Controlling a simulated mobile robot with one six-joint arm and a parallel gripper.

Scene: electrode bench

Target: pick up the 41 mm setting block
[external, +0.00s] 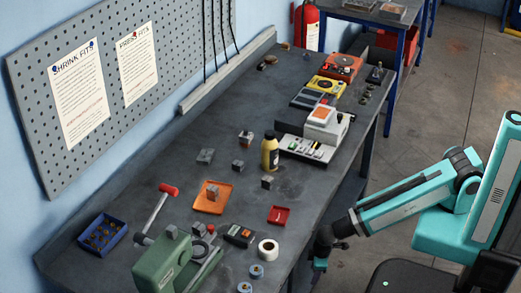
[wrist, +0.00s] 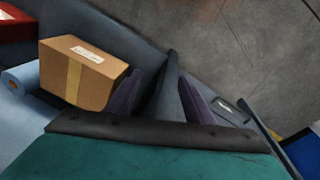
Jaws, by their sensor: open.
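Several small grey metal blocks stand on the dark bench in the external view. One block (external: 205,156) is left of centre, another block (external: 238,167) is to its right, and one more block (external: 267,182) is below the yellow bottle. A further block (external: 213,191) sits on an orange tray (external: 209,207). I cannot read sizes, so I cannot tell which is the 41 mm setting block. My gripper (external: 320,264) hangs beside the bench's right edge, well apart from the blocks. It is open, and nothing shows in it. No block shows in the wrist view.
A yellow bottle (external: 270,153), a red tray (external: 279,215), a white tape roll (external: 268,249) and a green machine (external: 172,264) stand on the bench. A blue bin (external: 102,234) is at the left. The wrist view shows a cardboard box (wrist: 75,75) and bare floor (wrist: 240,50).

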